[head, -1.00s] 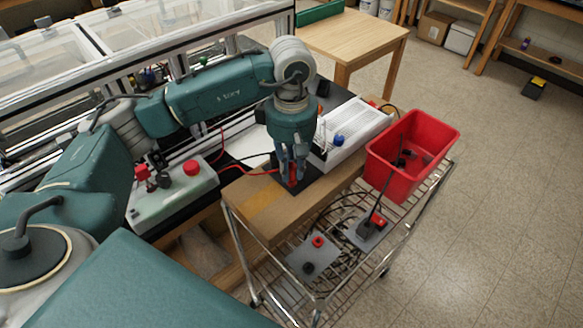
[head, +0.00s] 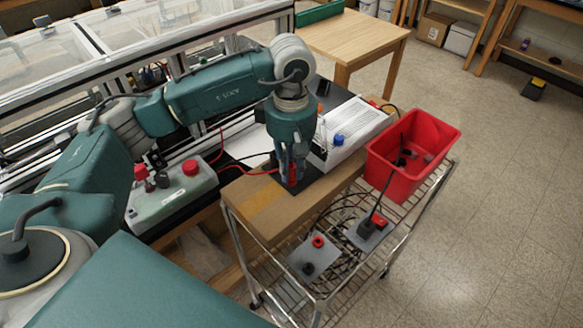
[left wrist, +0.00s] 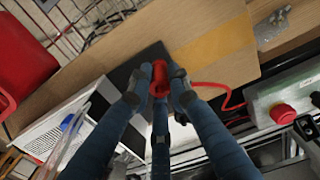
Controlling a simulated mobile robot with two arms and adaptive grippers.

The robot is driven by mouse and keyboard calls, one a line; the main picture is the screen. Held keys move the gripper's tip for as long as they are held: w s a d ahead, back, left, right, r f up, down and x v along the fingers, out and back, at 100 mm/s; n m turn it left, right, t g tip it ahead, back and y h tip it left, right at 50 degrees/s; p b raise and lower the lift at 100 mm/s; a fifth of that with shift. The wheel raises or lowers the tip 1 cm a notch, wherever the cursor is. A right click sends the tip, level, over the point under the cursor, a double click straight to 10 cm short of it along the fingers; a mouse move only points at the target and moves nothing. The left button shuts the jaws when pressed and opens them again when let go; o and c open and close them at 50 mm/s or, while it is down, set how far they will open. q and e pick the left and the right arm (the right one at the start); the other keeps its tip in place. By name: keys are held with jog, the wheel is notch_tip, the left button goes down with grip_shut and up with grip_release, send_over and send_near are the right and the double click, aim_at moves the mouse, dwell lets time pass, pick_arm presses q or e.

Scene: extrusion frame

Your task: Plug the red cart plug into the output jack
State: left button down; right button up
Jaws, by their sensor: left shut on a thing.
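My left gripper (head: 291,180) points down over a dark mat (head: 322,178) on the cart's wooden top. It is shut on a red plug (left wrist: 159,76), which shows between the fingers in the left wrist view. A red cable (left wrist: 225,94) runs from the plug's side toward the grey-green control box (head: 172,197). A grey plate (head: 322,254) on the wire shelf below bears a red jack (head: 318,241) and a black jack (head: 308,268). I cannot tell which jack is the output jack. The right gripper is not in view.
A white vented box (head: 350,133) with a blue knob stands close beside the gripper. A red bin (head: 412,155) is to its right. Another plate with a black plug (head: 366,228) and loose black cables lie on the shelf.

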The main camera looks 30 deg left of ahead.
aim_at(291, 165)
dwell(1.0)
pick_arm(q)
jog(key=shift+f+b, duration=0.5)
jog(key=shift+b, duration=0.25)
jog(key=c, duration=1.5)
grip_release()
jog(key=shift+c, duration=0.2)
jog(key=shift+r, duration=0.1)
notch_tip(291, 165, up, 12)
